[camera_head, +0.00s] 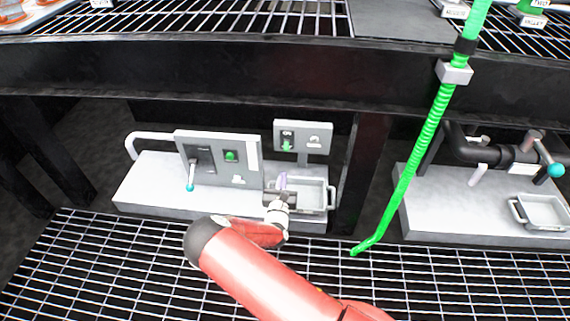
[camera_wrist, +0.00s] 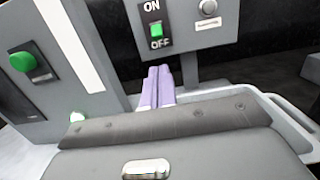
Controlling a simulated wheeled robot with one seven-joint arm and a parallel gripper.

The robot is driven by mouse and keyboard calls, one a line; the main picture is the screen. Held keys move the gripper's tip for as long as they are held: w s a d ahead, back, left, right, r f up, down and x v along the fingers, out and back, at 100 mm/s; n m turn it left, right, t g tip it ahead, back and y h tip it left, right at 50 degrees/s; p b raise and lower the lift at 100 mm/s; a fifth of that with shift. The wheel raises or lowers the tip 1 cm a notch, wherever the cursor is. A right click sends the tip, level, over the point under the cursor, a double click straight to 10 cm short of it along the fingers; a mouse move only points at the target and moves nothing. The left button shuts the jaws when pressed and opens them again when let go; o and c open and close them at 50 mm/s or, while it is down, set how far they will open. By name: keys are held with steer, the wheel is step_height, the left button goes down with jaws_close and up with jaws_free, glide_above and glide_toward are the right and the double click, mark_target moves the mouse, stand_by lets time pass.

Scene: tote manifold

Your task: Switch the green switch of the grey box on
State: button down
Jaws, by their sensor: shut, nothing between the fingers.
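The grey box (camera_head: 303,135) stands on a post behind the tray; it also shows at the top of the wrist view (camera_wrist: 192,45). Its green switch (camera_head: 287,144) is on the left half of its face. In the wrist view the green switch (camera_wrist: 156,29) sits between the ON label above and the OFF label below. My gripper (camera_head: 282,178) is below the box, over the tray. In the wrist view my gripper (camera_wrist: 158,72) has its purple fingers together and empty, pointing up toward the box, just below the switch. I cannot tell how far apart they are in depth.
A larger grey panel (camera_head: 214,170) with a green button (camera_head: 230,156) and a cyan-tipped lever (camera_head: 191,178) stands left. A grey tray (camera_head: 318,184) lies under my gripper. A green hose (camera_head: 418,150) hangs right. A dark beam (camera_head: 200,68) runs above.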

mark_target(286, 146)
steer(key=w+r+b, duration=0.1)
steer(key=w+b, duration=0.1)
steer(key=w, duration=0.7)
steer(key=shift+w+d, duration=0.2)
steer(key=shift+w, duration=0.05)
steer(key=shift+r, duration=0.15)
